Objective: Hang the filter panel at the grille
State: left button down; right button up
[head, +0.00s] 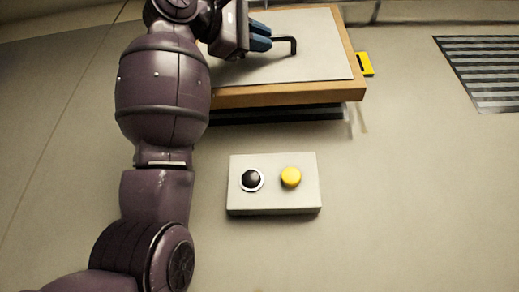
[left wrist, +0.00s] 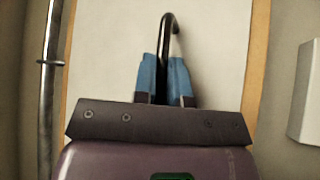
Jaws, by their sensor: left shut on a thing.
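The filter panel (head: 325,62) is a pale board with a wooden frame and a bent black handle (head: 293,46) on its face. My left gripper (head: 270,40), with blue fingers, is shut on the handle. In the left wrist view the blue fingers (left wrist: 164,80) close on both sides of the black handle (left wrist: 168,35), and the pale panel face (left wrist: 110,50) fills the background. A dark slatted grille (head: 490,70) shows at the right edge of the head view, apart from the panel. My right gripper is not in view.
A pale control box (head: 274,201) with a black and a yellow button is nearer than the panel. A yellow tab (head: 365,64) shows at the panel's right edge. A metal pipe (left wrist: 48,70) stands at the left wrist view's left. The wall between panel and grille looks clear.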

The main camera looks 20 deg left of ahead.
pick_arm(q)
jog(key=c, duration=1.1)
grip_release()
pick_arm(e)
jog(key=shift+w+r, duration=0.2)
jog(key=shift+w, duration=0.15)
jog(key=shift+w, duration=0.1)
pick_arm(q)
jog(key=b+v, duration=0.2)
jog(key=v, duration=0.9)
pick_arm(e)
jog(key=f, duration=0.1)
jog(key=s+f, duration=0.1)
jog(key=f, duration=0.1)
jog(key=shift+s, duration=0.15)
pick_arm(q)
jog(key=shift+r, duration=0.1)
